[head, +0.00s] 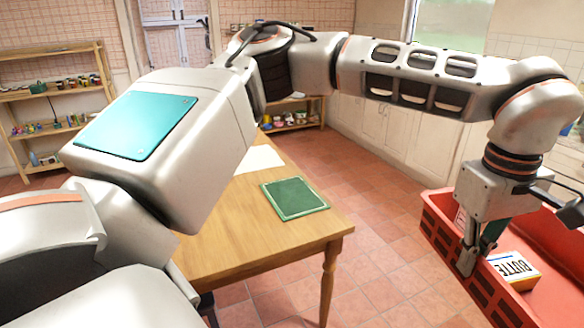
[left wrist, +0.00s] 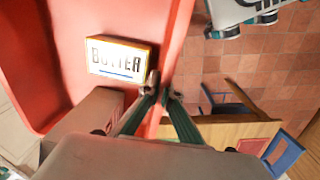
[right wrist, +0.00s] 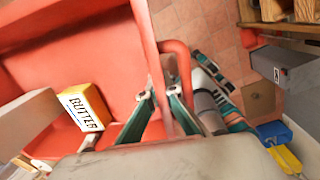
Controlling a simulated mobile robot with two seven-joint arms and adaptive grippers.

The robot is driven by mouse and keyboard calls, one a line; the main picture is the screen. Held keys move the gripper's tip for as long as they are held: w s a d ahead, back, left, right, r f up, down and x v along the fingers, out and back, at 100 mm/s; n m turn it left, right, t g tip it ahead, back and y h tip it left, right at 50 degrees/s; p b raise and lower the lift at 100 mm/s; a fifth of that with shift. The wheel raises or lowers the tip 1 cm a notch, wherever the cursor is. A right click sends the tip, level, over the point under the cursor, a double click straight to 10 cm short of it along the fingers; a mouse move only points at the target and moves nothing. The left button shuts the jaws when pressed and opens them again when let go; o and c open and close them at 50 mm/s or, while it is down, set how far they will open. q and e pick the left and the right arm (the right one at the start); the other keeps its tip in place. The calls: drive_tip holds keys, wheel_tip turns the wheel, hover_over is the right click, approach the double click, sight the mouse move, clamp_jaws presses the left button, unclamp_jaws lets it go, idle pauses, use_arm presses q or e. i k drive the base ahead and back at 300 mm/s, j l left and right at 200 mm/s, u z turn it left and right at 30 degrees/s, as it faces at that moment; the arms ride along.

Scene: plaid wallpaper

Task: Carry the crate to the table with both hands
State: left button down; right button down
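The red crate (head: 440,232) is at the right of the head view, apart from the table, its right side cut off by the picture edge. A yellow-and-white butter box (head: 515,268) lies in it. My left gripper (head: 478,252) has one finger on each side of the crate's near wall; the left wrist view shows the fingers (left wrist: 161,92) closed on that wall. In the right wrist view my right gripper (right wrist: 161,97) is closed on another crate wall; the head view does not show it. The wooden table (head: 225,245) stands left of the crate.
A green mat (head: 295,199) and a white sheet (head: 260,158) lie on the table. Shelves (head: 55,95) stand at the back left. Tiled floor between table and crate is clear.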

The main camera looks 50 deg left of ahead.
sight(232, 235)
drive_tip(key=u, duration=3.05)
drive_tip(key=l+u, duration=0.2)
drive_tip(key=u, duration=0.2)
drive_tip(key=k+l, duration=0.15)
drive_tip(key=l, duration=0.15)
drive_tip(key=k+l, duration=0.15)
drive_tip(key=l, duration=0.2)
drive_tip(key=k+l, duration=0.15)
drive_tip(key=l, duration=0.15)
drive_tip(key=k+l, duration=0.15)
drive_tip(key=l, duration=0.2)
